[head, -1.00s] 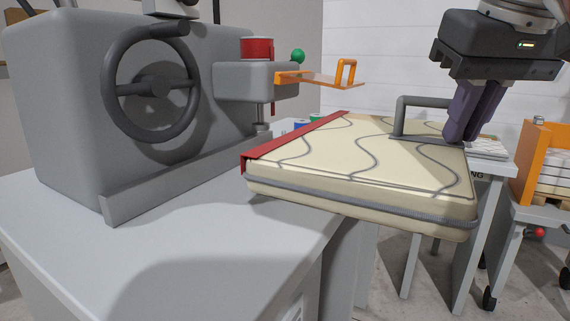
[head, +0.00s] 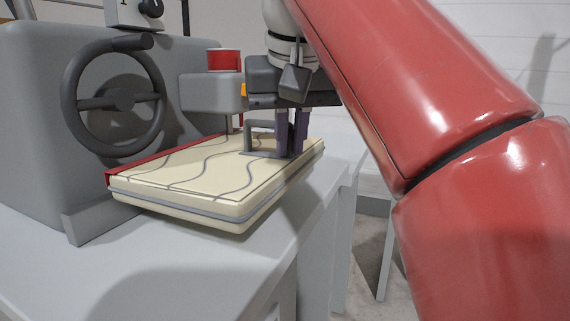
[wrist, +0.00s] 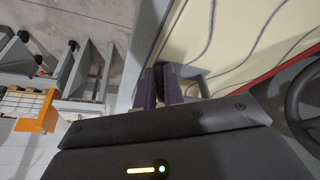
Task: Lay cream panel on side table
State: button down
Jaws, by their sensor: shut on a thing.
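The cream panel (head: 200,172) is a thick quilted slab with wavy grey lines, a grey side band and a red strip (head: 150,161) along its machine-side edge. It is over the grey machine table; whether it touches the top is unclear. My gripper (head: 291,150) is shut on the panel's grey handle (head: 262,125) near the far right edge. The wrist view also shows the panel (wrist: 240,30), beside the purple-grey fingers (wrist: 160,90). A grey leg (head: 386,255) behind my red arm may belong to the side table; its top is not clearly seen.
The grey machine (head: 30,110) with a dark handwheel (head: 70,100) and red spool (head: 224,60) stands close along the panel's left side. The grey machine table (head: 170,270) is bare in front. In the wrist view, an orange-ended rack (wrist: 38,120) stands left, with floor between.

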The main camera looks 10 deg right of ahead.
aim_at(286, 160)
jog(key=shift+f, duration=1.9)
jog(key=shift+w+a+f+b, duration=0.2)
jog(key=shift+a+f+b, duration=0.05)
jog(key=shift+a+b, duration=0.05)
jog(key=shift+f, duration=0.1)
jog(key=c, duration=1.5)
grip_release()
